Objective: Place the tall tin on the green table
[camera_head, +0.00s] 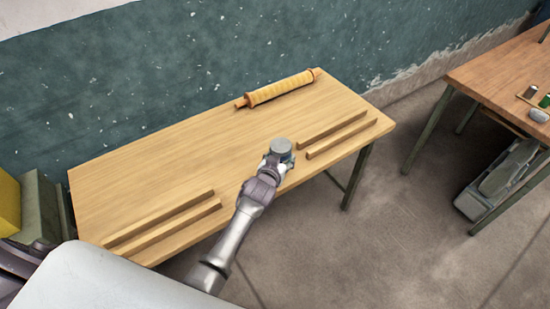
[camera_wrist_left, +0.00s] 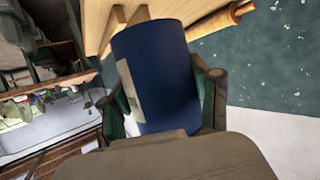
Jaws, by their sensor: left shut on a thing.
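The tall tin is a blue cylinder with a pale label (camera_wrist_left: 160,70) in the left wrist view. In the head view its grey round top (camera_head: 281,147) shows over the front part of the table. My left gripper (camera_head: 277,163) is shut on the tin, with a finger on each side in the wrist view. The table has a bare light wood top (camera_head: 165,150) and dark green legs. I cannot tell whether the tin touches the tabletop. My right gripper is not in view.
A yellow ribbed roller (camera_head: 280,89) lies at the table's back. Paired wooden strips lie at the right (camera_head: 341,138) and the front left (camera_head: 162,225). The middle is clear. Another wooden table (camera_head: 500,75) with small items stands at the right, a grey case (camera_head: 500,180) beneath.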

